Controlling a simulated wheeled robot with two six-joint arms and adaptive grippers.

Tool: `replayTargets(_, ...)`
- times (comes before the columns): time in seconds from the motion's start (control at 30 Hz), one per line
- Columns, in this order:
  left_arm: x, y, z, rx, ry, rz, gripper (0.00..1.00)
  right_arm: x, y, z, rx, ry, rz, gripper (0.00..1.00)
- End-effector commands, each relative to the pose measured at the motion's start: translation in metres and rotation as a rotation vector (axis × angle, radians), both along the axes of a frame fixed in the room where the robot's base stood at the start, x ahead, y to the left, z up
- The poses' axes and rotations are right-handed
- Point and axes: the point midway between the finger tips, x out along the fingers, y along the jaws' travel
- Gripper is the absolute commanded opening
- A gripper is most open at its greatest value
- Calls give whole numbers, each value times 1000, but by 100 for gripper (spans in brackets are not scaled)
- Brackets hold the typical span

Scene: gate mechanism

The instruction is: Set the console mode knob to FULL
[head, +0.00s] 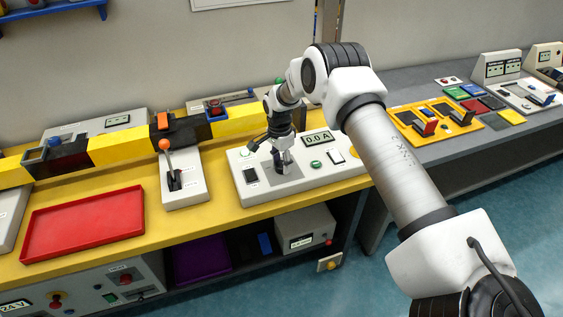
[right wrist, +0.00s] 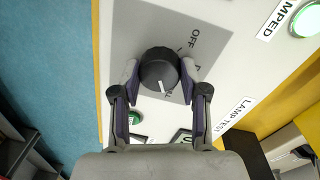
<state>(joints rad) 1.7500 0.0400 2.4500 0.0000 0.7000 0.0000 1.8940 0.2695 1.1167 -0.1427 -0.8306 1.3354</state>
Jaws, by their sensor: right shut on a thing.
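The mode knob (right wrist: 160,66) is round and black with a white pointer line. It sits on the pale console (head: 318,178), which also fills the middle of the right wrist view (right wrist: 135,22). My right gripper (right wrist: 160,74) points down at the console, one finger on each side of the knob, shut on it. The pointer line aims toward the bottom of the right wrist view, near a partly hidden label ending in "L". The OFF label (right wrist: 195,38) and another partly covered label are to the right. In the head view my right gripper (head: 282,163) hides the knob. My left gripper is not in view.
The console carries a display (head: 318,138) reading 0.0 A, a green button (head: 316,164) and a dark switch (head: 251,175). To its left stand an orange-tipped lever (head: 165,145) and a red tray (head: 82,224). A yellow-black barrier (head: 125,143) runs behind them.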

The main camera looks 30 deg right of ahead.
Motion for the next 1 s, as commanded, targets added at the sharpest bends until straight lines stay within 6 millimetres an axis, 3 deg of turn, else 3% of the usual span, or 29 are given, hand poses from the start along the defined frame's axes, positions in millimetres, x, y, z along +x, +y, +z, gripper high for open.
replayTargets(0.37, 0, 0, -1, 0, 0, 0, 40, -4, 1, -5, 3, 12, -7, 9)
replayTargets(0.4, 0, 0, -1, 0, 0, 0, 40, -4, 1, -5, 3, 12, -7, 47)
replayTargets(0.47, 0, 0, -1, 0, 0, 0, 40, -4, 0, -4, 2, 11, -7, 68)
replayTargets(0.83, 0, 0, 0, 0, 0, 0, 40, -1, 0, 3, 0, 3, -6, 69)
replayTargets(1.0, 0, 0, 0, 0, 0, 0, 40, 2, 0, 32, 0, 0, -6, 69)
